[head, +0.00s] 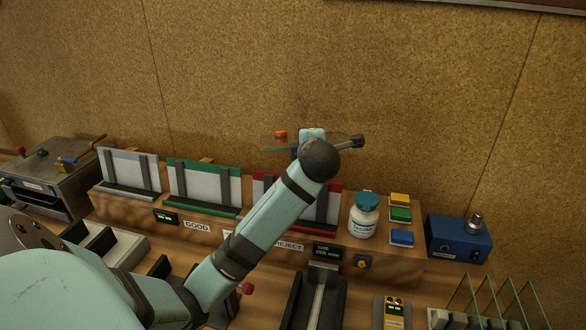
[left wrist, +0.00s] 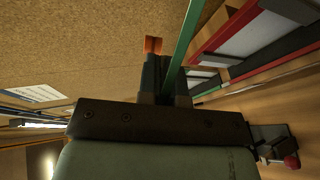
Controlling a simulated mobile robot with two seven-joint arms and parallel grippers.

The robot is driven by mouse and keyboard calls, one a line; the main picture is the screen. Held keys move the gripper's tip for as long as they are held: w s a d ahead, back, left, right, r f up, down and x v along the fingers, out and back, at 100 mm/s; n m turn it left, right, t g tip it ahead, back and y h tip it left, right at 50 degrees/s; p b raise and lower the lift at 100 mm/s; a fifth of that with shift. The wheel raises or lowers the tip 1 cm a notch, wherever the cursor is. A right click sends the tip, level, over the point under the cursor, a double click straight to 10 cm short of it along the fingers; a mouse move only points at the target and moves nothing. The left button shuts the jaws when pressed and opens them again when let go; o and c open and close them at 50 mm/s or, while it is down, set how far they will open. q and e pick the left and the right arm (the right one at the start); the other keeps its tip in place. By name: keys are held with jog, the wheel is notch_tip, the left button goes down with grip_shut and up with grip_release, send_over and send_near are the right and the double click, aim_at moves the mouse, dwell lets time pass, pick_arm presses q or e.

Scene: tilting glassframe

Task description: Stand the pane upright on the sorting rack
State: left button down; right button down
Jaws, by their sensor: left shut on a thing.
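My left gripper (head: 285,139) is raised in front of the corkboard wall, above the red part of the sorting rack. It is shut on the glass pane (head: 275,149), seen nearly edge-on as a thin green-edged strip. In the left wrist view the pane's green edge (left wrist: 182,45) runs up from between the fingers (left wrist: 167,85). The sorting rack (head: 197,226) has grey, green and red-edged backs. A GOOD label shows below the green one and a REJECT label towards the red one. My arm hides part of the red section (head: 264,186). My right gripper is out of view.
A white bottle with a teal cap (head: 363,216) and coloured blocks (head: 400,213) stand right of the red section. A blue box (head: 459,238) is further right. Several upright glass panes (head: 497,303) stand at lower right. A grey machine (head: 50,175) is at left.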

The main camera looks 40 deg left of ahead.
aim_at(274, 140)
pick_arm(q)
jog(key=a+r+n+g, duration=0.1)
jog(key=a+n+g, duration=0.1)
jog(key=a+g, duration=0.1)
jog(key=a+r+n+g, duration=0.1)
jog(key=a+n+g, duration=0.2)
jog(key=a, duration=0.1)
jog(key=s+a+r+n+g, duration=0.1)
jog(key=a+r+n+g, duration=0.1)
jog(key=a+n+g, duration=0.1)
jog(key=shift+a+y+b, duration=0.3)
jog(key=shift+a+y, duration=0.1)
jog(key=s+a+f+n+g+h+b, duration=0.1)
jog(key=s+a+f+n+g+h, duration=0.15)
jog(key=n+h, duration=0.45)
jog(key=s+a+f+n+g+h, duration=0.1)
jog(key=a+f+n+g+h, duration=0.25)
jog(key=n, duration=0.65)
jog(key=w+d+f+n+t+h, duration=0.1)
jog(key=w+d+f+n, duration=0.1)
jog(key=d, duration=0.4)
jog(key=w+d+f+n+t+b, duration=0.1)
jog(key=w+d+f+n+t, duration=0.1)
jog(key=d+f+n, duration=0.2)
jog(key=shift+w+d+n+t+h, duration=0.3)
jog(key=shift+d+n+h, duration=0.1)
jog(key=shift+d, duration=0.65)
jog(key=shift+b, duration=0.3)
